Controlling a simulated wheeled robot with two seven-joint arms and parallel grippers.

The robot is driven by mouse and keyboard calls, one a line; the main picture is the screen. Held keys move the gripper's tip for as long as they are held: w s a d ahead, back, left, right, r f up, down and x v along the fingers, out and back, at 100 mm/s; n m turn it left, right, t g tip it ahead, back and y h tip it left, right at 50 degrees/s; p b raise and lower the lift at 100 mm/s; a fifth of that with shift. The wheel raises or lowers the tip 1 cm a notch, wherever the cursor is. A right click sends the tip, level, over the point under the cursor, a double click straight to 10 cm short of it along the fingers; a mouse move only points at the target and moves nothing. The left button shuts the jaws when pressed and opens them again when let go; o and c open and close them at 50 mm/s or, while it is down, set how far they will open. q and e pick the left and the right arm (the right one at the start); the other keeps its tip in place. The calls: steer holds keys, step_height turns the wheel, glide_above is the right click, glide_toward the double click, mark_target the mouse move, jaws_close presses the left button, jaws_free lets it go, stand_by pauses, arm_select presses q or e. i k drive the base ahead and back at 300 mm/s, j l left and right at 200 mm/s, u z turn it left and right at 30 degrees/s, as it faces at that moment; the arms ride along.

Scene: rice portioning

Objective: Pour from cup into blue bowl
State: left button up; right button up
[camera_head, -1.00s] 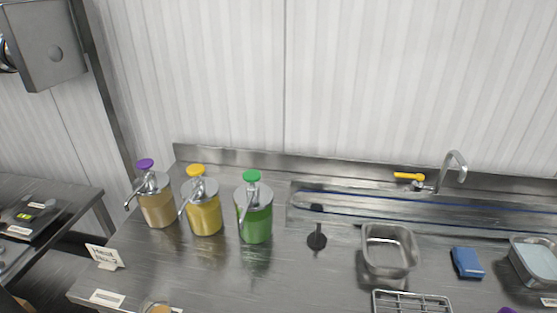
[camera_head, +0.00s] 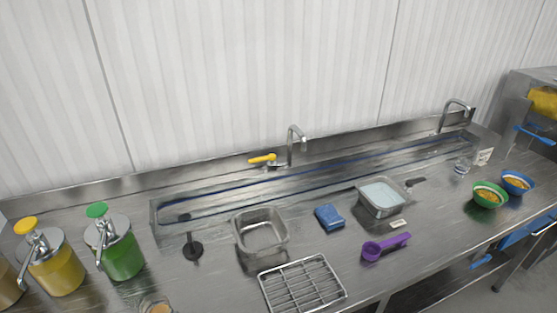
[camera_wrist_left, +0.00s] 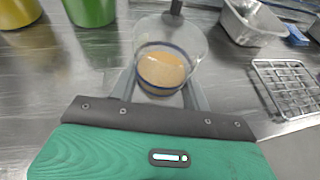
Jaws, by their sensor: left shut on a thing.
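The clear cup (camera_wrist_left: 170,40) with tan contents is between the fingers of my left gripper (camera_wrist_left: 160,88) in the left wrist view, which is shut on it. The cup looks roughly upright above the steel counter. Its top also shows at the bottom edge of the head view (camera_head: 156,307), where the gripper itself is out of frame. The blue bowl (camera_head: 517,190) stands at the far right of the counter with orange-brown food in it, far from the cup. My right gripper is not in view.
A green bowl (camera_head: 490,204) of similar food stands just left of the blue one. Between lie a wire rack (camera_head: 302,285), steel pan (camera_head: 262,248), blue sponge (camera_head: 329,217), purple scoop (camera_head: 385,247) and water-filled pan (camera_head: 382,213). Pump dispensers (camera_head: 122,257) stand at left.

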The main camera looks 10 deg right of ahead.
mark_target(515, 183)
steer(key=z, duration=2.05)
steer(key=i+z, duration=0.2)
steer(key=i, duration=0.55)
steer(key=i+l, duration=0.1)
steer(key=i, duration=1.15)
steer(key=i+j, duration=0.3)
